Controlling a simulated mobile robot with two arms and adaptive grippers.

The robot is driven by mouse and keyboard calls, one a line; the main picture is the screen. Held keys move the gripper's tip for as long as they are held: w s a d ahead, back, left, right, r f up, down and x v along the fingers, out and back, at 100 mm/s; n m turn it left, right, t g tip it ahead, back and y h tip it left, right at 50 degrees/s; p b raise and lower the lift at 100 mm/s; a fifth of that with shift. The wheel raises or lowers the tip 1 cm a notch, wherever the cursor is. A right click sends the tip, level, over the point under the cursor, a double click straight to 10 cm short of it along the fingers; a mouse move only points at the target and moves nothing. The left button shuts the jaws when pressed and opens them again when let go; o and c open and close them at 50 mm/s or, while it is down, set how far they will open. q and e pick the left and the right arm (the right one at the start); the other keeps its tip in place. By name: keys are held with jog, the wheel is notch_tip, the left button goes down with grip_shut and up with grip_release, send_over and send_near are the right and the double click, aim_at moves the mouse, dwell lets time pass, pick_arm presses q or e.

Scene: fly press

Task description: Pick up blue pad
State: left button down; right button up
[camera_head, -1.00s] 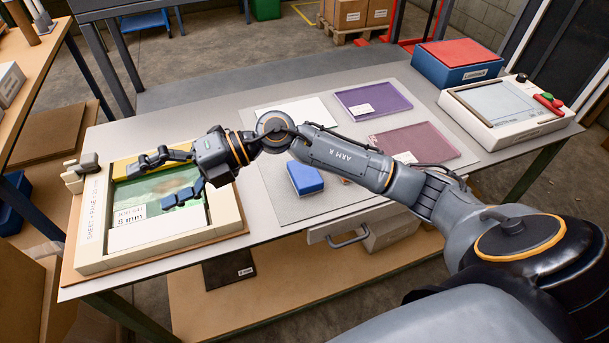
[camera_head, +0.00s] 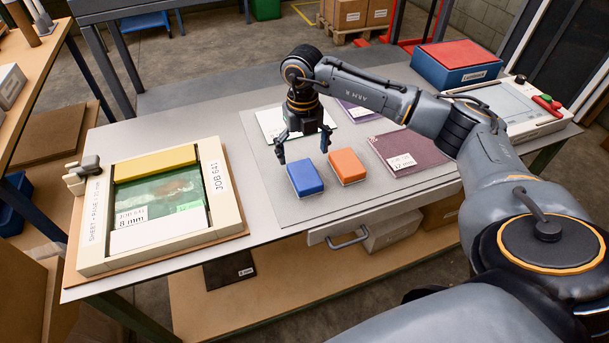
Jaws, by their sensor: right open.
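The blue pad (camera_head: 305,177) lies flat on the grey mat (camera_head: 268,187) in the middle of the table, in the head view. My right gripper (camera_head: 302,152) points down with its fingers spread, just behind and above the blue pad. It is open and holds nothing. Whether a fingertip touches the pad cannot be told. My left gripper is not in view.
An orange pad (camera_head: 347,166) lies close to the right of the blue pad. A purple sheet (camera_head: 420,150) lies farther right. A cream frame (camera_head: 232,207) with a green pane stands at left. A blue box with red lid (camera_head: 457,60) and a control panel stand at the back right.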

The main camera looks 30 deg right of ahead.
aim_at(305, 173)
notch_tip(305, 173, down, 2)
jog(key=shift+s+f+p, duration=0.15)
jog(key=shift+f+p, duration=0.3)
jog(key=shift+f, duration=0.15)
jog(key=f, duration=0.1)
jog(key=f+p, duration=0.1)
jog(key=f, duration=0.1)
jog(key=shift+s+f, duration=0.2)
jog(key=shift+f, duration=0.5)
jog(key=shift+c, duration=0.2)
jog(key=c, duration=1.2)
jog(key=shift+c, duration=0.2)
jog(key=shift+r, duration=0.1)
